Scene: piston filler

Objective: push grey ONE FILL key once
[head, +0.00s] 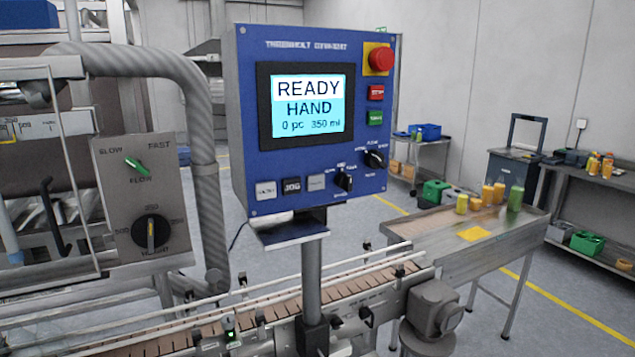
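The blue control panel (318,160) stands on a post above the conveyor. Its screen (307,106) reads READY, HAND, 0 pc, 350 ml. Along the panel's lower edge are three square keys: a whitish key (265,191) with small print, a dark key (291,187) marked JOG, and a grey key (316,182) to the right of it. The grey key's lettering is too small to read, so I cannot confirm that it says ONE FILL. Nothing touches or covers the keys. Neither of my grippers is in view.
Two black selector knobs (343,181) sit right of the keys. A red emergency button (380,59), a red key (376,92) and a green key (375,118) are above. A grey dial box (147,200) and ribbed hose (201,130) stand left. The conveyor (270,304) runs below.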

